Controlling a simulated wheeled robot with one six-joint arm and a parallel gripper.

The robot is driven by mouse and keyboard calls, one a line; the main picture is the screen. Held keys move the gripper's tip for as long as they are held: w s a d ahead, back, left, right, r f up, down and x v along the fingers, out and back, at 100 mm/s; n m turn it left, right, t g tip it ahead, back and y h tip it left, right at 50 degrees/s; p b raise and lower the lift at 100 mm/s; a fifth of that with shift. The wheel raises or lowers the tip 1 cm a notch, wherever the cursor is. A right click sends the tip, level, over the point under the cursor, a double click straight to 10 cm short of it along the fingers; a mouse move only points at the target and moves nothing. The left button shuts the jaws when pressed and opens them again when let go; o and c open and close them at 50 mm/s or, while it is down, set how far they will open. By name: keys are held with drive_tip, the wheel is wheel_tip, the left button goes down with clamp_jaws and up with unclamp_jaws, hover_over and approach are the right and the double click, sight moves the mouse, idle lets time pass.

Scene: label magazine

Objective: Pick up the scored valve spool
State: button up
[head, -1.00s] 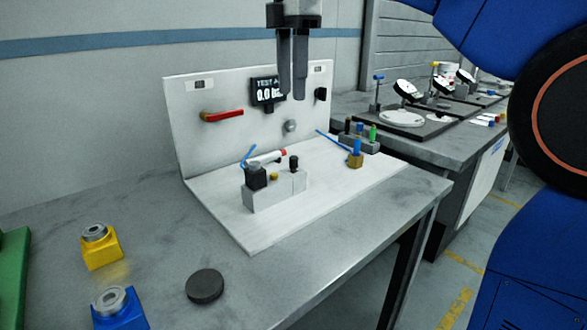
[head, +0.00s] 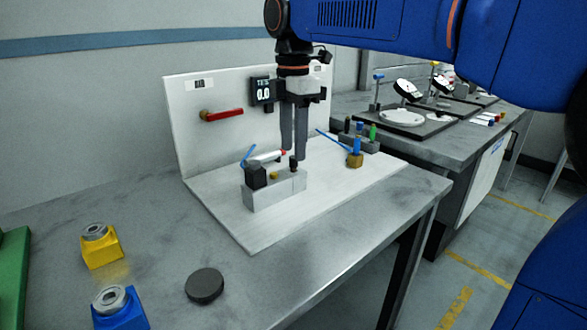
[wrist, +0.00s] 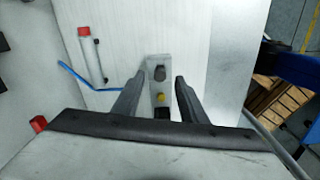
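A pale grey valve block (head: 270,192) stands on the white board of the test stand. A short dark plug (head: 293,163) stands upright at its right end; it may be the scored valve spool, but I cannot see score marks. In the wrist view this dark plug (wrist: 160,73) lies between the fingertips, with clear space on both sides. My gripper (head: 294,156) points down, open and empty, just above the plug. A small yellow piece (wrist: 161,98) and a black cube (head: 256,176) are also on the block.
A white cylinder with a red end (head: 268,157) and blue hose lies behind the block. A red lever (head: 222,115) juts from the back panel. A brass fitting (head: 355,159) stands right. Yellow (head: 101,248) and blue (head: 119,309) ring-topped blocks and a dark disc (head: 204,286) are at front left.

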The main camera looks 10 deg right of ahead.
sight(293, 171)
drive_tip(key=shift+f, duration=1.5)
clamp_jaws()
drive_tip(key=shift+r, duration=0.1)
